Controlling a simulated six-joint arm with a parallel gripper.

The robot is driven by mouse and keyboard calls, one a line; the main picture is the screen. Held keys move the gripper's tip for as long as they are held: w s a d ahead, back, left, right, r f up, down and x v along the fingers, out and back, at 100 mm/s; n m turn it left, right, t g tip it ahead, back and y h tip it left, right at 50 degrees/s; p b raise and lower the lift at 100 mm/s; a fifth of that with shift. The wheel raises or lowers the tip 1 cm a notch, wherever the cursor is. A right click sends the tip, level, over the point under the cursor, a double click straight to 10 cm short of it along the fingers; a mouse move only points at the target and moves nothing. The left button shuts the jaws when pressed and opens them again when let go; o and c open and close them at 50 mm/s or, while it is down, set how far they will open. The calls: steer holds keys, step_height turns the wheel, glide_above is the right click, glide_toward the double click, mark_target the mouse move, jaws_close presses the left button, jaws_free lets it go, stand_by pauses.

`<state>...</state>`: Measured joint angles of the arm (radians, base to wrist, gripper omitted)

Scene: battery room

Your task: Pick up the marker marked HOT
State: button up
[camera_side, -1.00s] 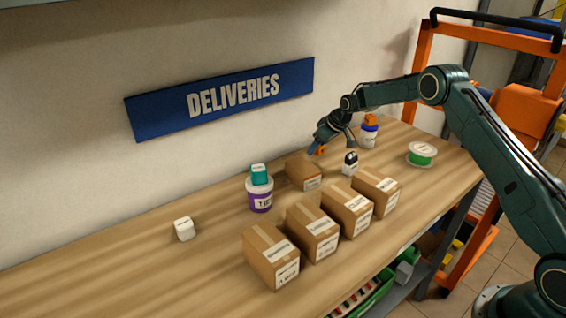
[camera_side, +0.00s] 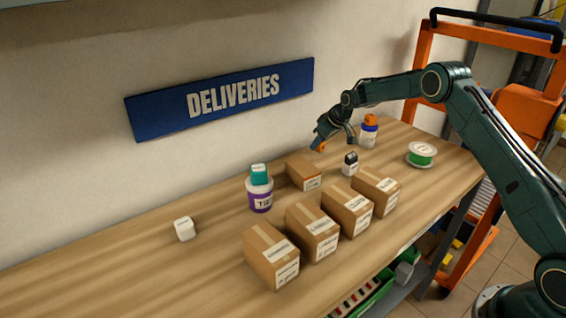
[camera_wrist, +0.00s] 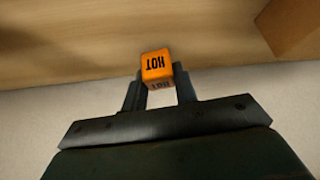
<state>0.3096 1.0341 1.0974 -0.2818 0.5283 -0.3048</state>
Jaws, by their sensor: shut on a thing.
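The marker marked HOT is a small orange cube (camera_wrist: 156,64) with black lettering; its label reads plainly in the wrist view. My gripper (camera_wrist: 158,80) is shut on it, with one finger on each side. In the side view the orange marker (camera_side: 320,147) shows small at the tip of my gripper (camera_side: 321,142), a little above the bench, behind and right of a cardboard box. My fingers are partly hidden there.
A teal block (camera_side: 259,174) sits on a purple-and-white tub (camera_side: 260,196).

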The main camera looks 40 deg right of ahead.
step_height(320, 180, up, 19)
steer(key=shift+f, duration=0.15)
stand_by(0.4)
steer(key=shift+a, duration=0.1)
stand_by(0.4)
